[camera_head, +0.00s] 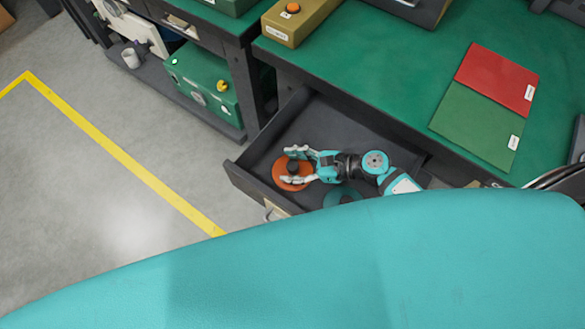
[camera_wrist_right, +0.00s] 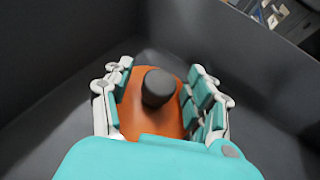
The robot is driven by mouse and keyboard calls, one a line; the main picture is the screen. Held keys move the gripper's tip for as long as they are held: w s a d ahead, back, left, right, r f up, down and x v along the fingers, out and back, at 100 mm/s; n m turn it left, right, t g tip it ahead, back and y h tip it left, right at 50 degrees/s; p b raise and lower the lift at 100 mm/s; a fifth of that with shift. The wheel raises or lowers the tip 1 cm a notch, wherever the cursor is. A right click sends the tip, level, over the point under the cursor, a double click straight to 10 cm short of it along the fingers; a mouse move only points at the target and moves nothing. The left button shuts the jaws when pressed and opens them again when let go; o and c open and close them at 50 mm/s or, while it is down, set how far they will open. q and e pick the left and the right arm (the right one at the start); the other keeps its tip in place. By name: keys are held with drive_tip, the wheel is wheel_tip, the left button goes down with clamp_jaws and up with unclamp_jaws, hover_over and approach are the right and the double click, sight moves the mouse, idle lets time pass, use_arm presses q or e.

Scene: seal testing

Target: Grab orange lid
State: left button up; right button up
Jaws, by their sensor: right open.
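The orange lid (camera_head: 284,182) is a flat disc with a dark round knob, lying in the open drawer (camera_head: 262,150) near its left end. My right gripper (camera_head: 295,165) reaches into the drawer from the right and is open, its two fingers on either side of the knob. In the right wrist view the lid (camera_wrist_right: 150,113) sits between the spread fingers of the gripper (camera_wrist_right: 158,95), with gaps beside the dark knob (camera_wrist_right: 158,87). Part of the lid is hidden under the fingers and palm. My left gripper is not in view.
A teal round thing (camera_head: 342,196) lies in the drawer, partly hidden under my arm. Drawer walls stand close around the gripper. The green bench top (camera_head: 400,75) above holds a red mat (camera_head: 497,78), a green mat (camera_head: 472,122) and a yellowish box with an orange button (camera_head: 300,20).

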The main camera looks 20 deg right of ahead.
clamp_jaws()
idle(0.4)
